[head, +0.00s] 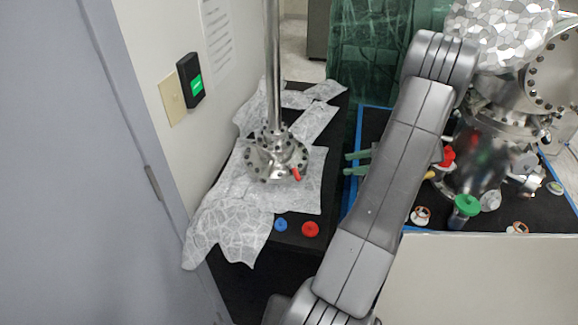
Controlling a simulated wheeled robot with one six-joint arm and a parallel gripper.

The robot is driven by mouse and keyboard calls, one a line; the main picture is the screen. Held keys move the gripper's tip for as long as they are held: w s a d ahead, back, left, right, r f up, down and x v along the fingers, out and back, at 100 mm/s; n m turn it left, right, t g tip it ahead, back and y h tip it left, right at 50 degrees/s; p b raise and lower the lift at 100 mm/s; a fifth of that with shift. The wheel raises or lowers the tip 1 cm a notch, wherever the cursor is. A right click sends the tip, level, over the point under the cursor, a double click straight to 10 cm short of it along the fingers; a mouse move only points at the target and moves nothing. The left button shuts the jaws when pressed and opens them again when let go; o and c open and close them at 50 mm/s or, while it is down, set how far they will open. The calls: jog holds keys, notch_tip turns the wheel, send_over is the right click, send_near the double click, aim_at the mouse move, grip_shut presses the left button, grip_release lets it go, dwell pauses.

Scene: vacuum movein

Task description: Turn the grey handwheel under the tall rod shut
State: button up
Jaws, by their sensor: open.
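The tall rod (273,65) stands upright on a shiny metal fitting with bolted round flanges (268,160) in the head view. A grey handwheel cannot be told apart from the grey flanges there. A small red part (296,174) sticks out at the fitting's lower right. My gripper (347,163) shows as two greenish-grey fingers pointing left, right of the fitting and apart from it. The fingers are open with nothing seen between them. The rest of my gripper is hidden behind my arm.
Crinkled foil (235,210) lies under the fitting on a black bench. A blue knob (280,225) and a red knob (311,229) are at its front. A wall with a black box (191,80) is left. A metal chamber (485,165) with a green knob (467,205) is right.

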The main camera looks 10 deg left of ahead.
aim_at(310, 178)
jog(key=p+x, duration=0.3)
jog(key=x, duration=1)
jog(key=shift+a+f, duration=0.2)
jog(key=shift+a, duration=0.1)
jog(key=c, duration=1)
